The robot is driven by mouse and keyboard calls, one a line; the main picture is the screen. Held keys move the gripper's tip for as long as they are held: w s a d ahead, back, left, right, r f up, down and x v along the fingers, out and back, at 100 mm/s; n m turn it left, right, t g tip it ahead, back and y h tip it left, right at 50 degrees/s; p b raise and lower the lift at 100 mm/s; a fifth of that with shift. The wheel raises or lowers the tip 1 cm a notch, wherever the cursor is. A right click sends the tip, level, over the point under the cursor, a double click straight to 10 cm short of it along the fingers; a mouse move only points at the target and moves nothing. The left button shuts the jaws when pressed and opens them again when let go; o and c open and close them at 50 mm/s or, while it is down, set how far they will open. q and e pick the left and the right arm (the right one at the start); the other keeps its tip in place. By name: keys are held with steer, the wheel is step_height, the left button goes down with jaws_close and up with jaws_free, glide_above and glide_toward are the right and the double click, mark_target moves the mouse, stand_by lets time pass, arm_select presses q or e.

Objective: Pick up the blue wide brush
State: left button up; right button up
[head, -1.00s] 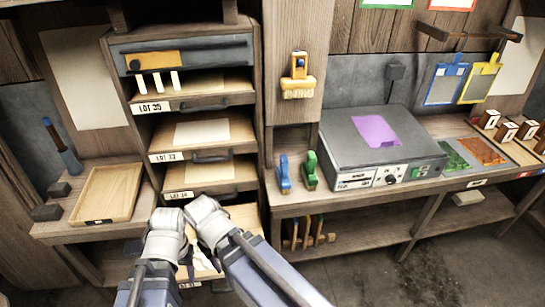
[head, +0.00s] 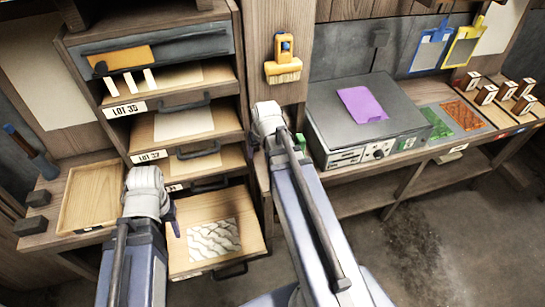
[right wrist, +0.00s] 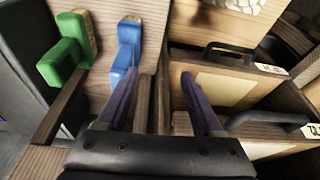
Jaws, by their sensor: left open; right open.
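My right gripper (right wrist: 160,74) is open and empty. Its left fingertip is close to the blue brush's lower end; I cannot tell whether they touch. In the head view my right arm hides the blue brush. My left gripper (head: 173,216) is open over the lower drawer, mostly hidden by its own wrist.
An open lower drawer (head: 190,262) holds a white patterned piece (head: 213,240). A yellow brush (head: 284,62) hangs on the post. A grey machine (head: 325,112) with a purple sheet stands right of the brushes. An empty wooden tray (head: 72,222) is at the left.

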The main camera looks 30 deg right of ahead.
steer(key=shift+m+t+h, duration=0.4)
steer(key=shift+t, duration=0.1)
steer(key=d, duration=0.2)
steer(key=w+d, duration=0.1)
steer(key=d, duration=0.3)
steer(key=shift+w+d+r, duration=0.25)
steer(key=shift+r, duration=0.1)
steer(key=b+x, duration=0.7)
steer(key=x, duration=0.1)
steer(key=shift+a, duration=0.1)
steer(key=shift+r, duration=0.1)
jaws_close()
stand_by(0.6)
